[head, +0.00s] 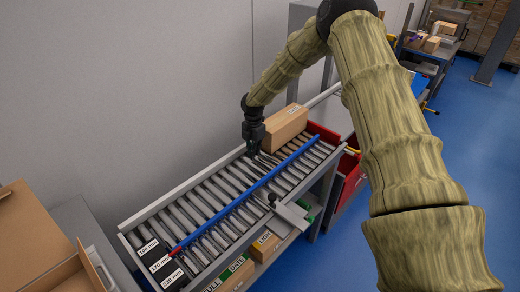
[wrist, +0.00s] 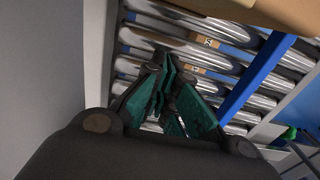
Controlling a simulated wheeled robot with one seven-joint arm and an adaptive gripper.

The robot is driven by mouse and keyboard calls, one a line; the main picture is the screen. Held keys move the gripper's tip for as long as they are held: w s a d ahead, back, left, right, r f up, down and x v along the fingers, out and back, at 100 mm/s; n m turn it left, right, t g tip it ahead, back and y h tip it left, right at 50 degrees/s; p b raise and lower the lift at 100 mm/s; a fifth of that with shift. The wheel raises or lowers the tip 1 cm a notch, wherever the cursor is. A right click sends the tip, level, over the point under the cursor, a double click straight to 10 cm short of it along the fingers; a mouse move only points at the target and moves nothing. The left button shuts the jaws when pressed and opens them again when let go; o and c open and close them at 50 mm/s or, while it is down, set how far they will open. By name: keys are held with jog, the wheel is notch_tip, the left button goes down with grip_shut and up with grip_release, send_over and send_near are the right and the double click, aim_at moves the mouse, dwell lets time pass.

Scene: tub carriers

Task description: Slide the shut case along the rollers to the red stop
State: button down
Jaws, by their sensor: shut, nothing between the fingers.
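The shut case, a brown cardboard box (head: 285,128), lies on the roller track (head: 187,215) near its far end, between the back rail and a blue guide rail (head: 240,199). The red stop (head: 322,133) crosses the far end just beyond the case; I cannot tell whether they touch. My gripper (head: 253,150) is low over the rollers beside the near end of the case. In the wrist view its green fingers (wrist: 175,98) are together and empty, and an edge of the case (wrist: 265,10) shows at the top. Contact with the case is not clear.
An open cardboard box (head: 35,240) stands at the left. Labelled boxes (head: 265,245) sit on a shelf below the track. A grey bracket with a black knob (head: 290,212) is at the track's front side. The rollers nearer the size labels (head: 160,263) are clear.

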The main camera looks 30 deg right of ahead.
notch_tip(320, 180, up, 9)
jog(key=b, duration=0.2)
jog(key=shift+d+r, duration=0.15)
jog(key=shift+d, duration=0.05)
